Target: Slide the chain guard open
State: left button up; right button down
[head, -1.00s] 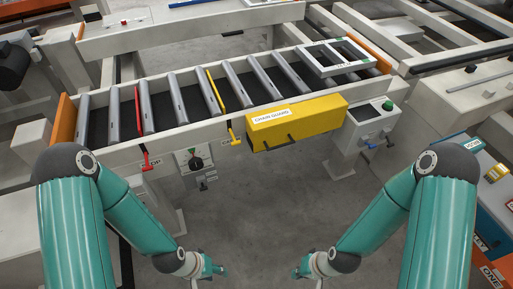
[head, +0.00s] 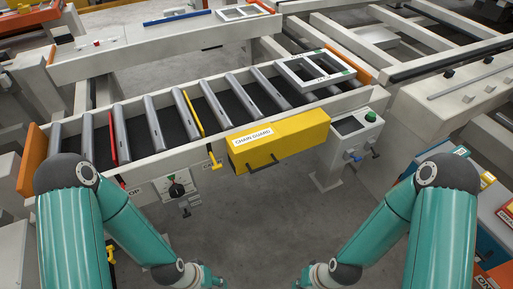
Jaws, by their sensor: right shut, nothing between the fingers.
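The chain guard (head: 290,141) is a long yellow box with a white CHAIN GUARD label. It sits along the near side of the roller conveyor, right of its middle. A dark bar handle (head: 265,165) sticks out low on its front face. My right gripper (head: 303,284) is low in the head view, shut and empty, well below and apart from the guard. My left gripper (head: 213,282) is also low, left of it and apart from the guard; its fingers are too small and cut off to tell open from shut.
A knob panel (head: 178,188) hangs below. A white frame (head: 315,68) lies on the rollers. A pedestal with a green button (head: 371,116) stands right. Floor below the guard is clear.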

aim_at(255, 149)
jog(key=i, duration=0.6)
jog(key=u, duration=0.2)
jog(key=k, duration=0.75)
jog(key=z, duration=0.05)
jog(key=i, duration=0.8)
jog(key=z, duration=1.25)
